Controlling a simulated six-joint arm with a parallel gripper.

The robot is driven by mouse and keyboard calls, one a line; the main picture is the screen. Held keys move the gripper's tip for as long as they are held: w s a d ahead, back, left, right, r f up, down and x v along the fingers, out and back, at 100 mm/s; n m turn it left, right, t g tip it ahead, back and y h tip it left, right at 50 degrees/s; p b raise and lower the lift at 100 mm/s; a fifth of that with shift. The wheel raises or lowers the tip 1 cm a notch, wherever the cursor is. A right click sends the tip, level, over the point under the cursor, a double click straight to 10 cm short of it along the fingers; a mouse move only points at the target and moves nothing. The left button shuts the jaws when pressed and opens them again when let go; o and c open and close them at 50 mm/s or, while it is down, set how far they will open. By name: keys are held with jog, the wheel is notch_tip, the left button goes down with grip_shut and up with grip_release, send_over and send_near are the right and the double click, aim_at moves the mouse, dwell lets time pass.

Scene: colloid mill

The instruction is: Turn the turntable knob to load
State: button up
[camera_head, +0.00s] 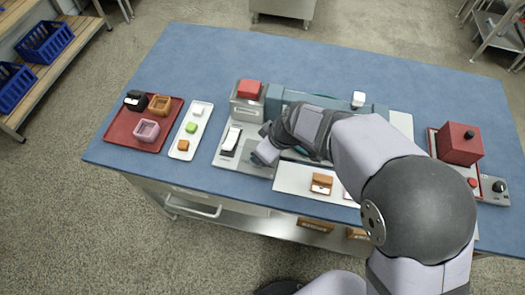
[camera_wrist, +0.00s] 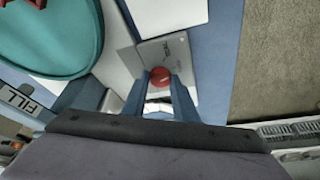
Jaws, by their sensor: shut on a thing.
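My gripper (camera_wrist: 165,82) points down with its two blue fingers on either side of a round red knob (camera_wrist: 161,77), shut on it. The knob stands on a grey plate (camera_wrist: 177,50) with small dark lettering that I cannot read. The teal round turntable (camera_wrist: 50,35) is at upper left in the wrist view, with a "FILL" label (camera_wrist: 20,101) below it. In the head view my gripper (camera_head: 262,158) is low over the grey plate (camera_head: 248,170) at the front of the station. My arm hides the knob and most of the turntable there.
A red tray (camera_head: 122,138) with cups and a white tray (camera_head: 185,148) with small blocks lie at left. A red box (camera_head: 459,145) stands at right. The blue tabletop's back is clear.

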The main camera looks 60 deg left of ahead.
jog(key=shift+s+r+m+t+p, duration=0.2)
jog(key=shift+m+t+p, duration=0.2)
jog(key=shift+m+p, duration=1)
jog(key=shift+m, duration=0.3)
jog(key=shift+f+t, duration=0.15)
jog(key=shift+t, duration=0.15)
jog(key=o, duration=1)
jog(key=shift+b+v, duration=0.55)
jog(key=shift+v, duration=3.1)
jog(key=shift+d+m, duration=0.1)
jog(key=shift+m, duration=0.2)
